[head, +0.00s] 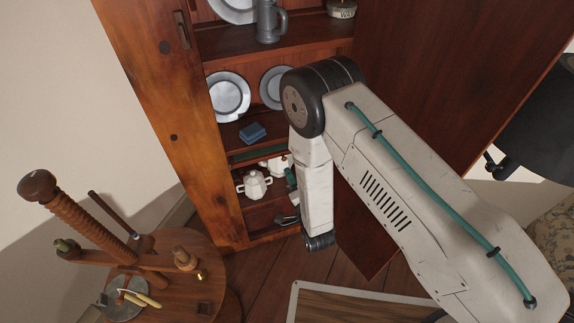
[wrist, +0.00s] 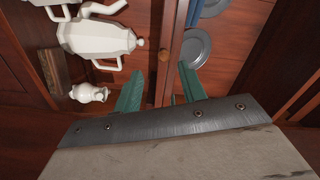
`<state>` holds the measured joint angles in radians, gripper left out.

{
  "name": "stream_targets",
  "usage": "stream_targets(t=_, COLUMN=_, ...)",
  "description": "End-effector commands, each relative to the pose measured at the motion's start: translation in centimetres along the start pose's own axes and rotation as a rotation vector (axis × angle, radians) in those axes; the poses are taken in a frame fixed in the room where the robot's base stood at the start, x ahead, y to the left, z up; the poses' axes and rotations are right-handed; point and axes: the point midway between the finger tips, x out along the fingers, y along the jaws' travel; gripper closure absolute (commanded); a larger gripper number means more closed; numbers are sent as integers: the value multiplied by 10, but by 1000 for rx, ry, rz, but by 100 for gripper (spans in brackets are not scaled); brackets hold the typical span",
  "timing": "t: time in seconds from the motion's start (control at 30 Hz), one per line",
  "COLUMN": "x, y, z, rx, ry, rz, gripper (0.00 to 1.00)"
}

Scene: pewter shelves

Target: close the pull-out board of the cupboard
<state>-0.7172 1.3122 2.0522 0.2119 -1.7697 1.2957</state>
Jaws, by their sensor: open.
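The cupboard (head: 160,100) stands open, with its shelves facing me. My gripper (wrist: 160,70) is open and empty. In the head view, my arm hides most of the gripper and part of the board's area. How far the board sticks out is unclear.
White teapots (head: 254,185) stand on the lower shelf, close to my gripper. Pewter plates (head: 229,97) and a blue item (head: 252,132) are on the shelf above. The open door (head: 440,70) is at right. A round wooden table (head: 190,270) stands at front left.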

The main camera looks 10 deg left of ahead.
Motion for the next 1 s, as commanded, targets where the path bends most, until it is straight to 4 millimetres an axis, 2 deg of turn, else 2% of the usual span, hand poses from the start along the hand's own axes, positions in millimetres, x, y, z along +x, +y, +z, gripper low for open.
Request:
stream_targets(t=0.1, x=-9, y=0, z=-1, rx=-326, ry=1, rz=0, gripper=59)
stream_targets(t=0.2, x=-14, y=-1, z=-2, rx=-576, ry=6, rz=-3, gripper=59)
stream_targets(t=0.4, x=-16, y=-3, z=-4, rx=-905, ry=17, rz=-8, gripper=59)
stream_targets(t=0.53, x=-14, y=-4, z=-5, rx=-982, ry=20, rz=-9, gripper=59)
stream_targets(t=0.63, x=-6, y=-4, z=-5, rx=-991, ry=21, rz=-9, gripper=59)
stream_targets(t=1.0, x=50, y=-5, z=-6, rx=-988, ry=21, rz=-9, gripper=59)
